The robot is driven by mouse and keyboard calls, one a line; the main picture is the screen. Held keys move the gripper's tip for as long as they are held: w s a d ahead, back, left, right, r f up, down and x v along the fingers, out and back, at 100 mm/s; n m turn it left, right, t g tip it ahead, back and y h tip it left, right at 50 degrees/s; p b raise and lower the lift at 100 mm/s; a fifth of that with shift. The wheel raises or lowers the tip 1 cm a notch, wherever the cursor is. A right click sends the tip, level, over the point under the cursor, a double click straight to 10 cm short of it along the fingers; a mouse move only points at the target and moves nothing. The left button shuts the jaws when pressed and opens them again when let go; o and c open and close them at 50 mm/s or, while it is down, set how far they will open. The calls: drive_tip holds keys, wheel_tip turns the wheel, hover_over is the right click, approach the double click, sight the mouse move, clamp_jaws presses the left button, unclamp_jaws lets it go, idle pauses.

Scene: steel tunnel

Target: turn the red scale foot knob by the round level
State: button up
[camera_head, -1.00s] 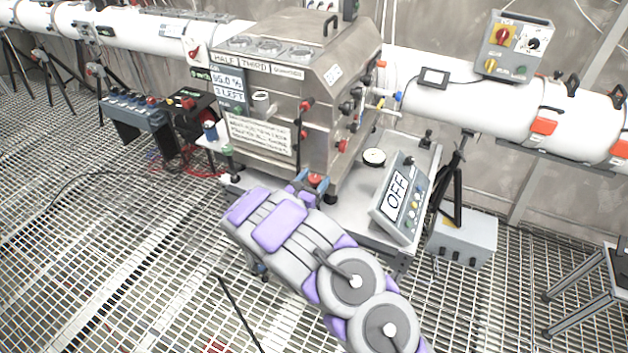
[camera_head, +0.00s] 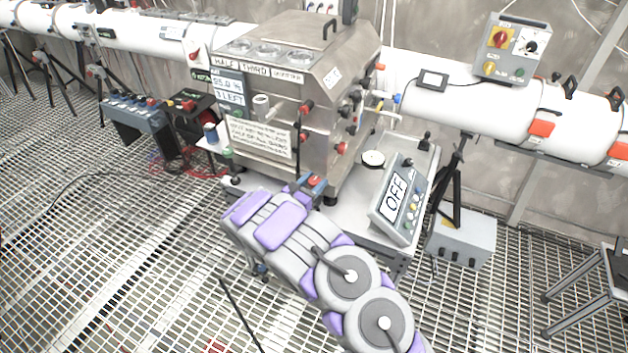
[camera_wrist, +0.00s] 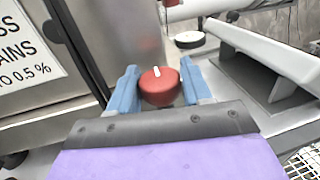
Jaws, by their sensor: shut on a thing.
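In the wrist view a red knob (camera_wrist: 160,88) with a white mark on top sits between the two blue fingers of my gripper (camera_wrist: 160,92), which is shut on it. In the head view the red knob (camera_head: 315,181) shows as a small red patch at my gripper (camera_head: 307,184), on the bench in front of the steel cabinet. The scale (camera_head: 398,203) stands tilted to the right, its display reading OFF. A round white disc with a dark rim (camera_head: 373,160) lies on the bench behind; I cannot tell whether it is the round level.
The steel cabinet (camera_head: 285,100) with a sign on its front rises just beyond and left of my gripper. A grey box (camera_head: 462,240) stands to the right on the grated floor.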

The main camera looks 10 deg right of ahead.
drive_tip(key=shift+w+a+m+g+h+p, duration=0.1)
drive_tip(key=shift+m+g+h+p, duration=0.15)
drive_tip(key=shift+m+g+h, duration=0.6)
drive_tip(key=shift+w+a+m+g+h+p, duration=0.1)
drive_tip(key=shift+m+g+h+p, duration=0.1)
drive_tip(key=shift+m+g+h, duration=0.6)
drive_tip(key=shift+r+m+g, duration=0.1)
drive_tip(key=shift+m+g, duration=0.25)
drive_tip(key=shift+g, duration=0.6)
drive_tip(key=o, duration=1)
drive_tip(key=shift+s, duration=0.1)
drive_tip(key=shift+c, duration=0.2)
drive_tip(key=p+v, duration=0.1)
drive_tip(key=v, duration=1.6)
drive_tip(key=shift+a+f, duration=0.2)
drive_tip(key=shift+a, duration=0.1)
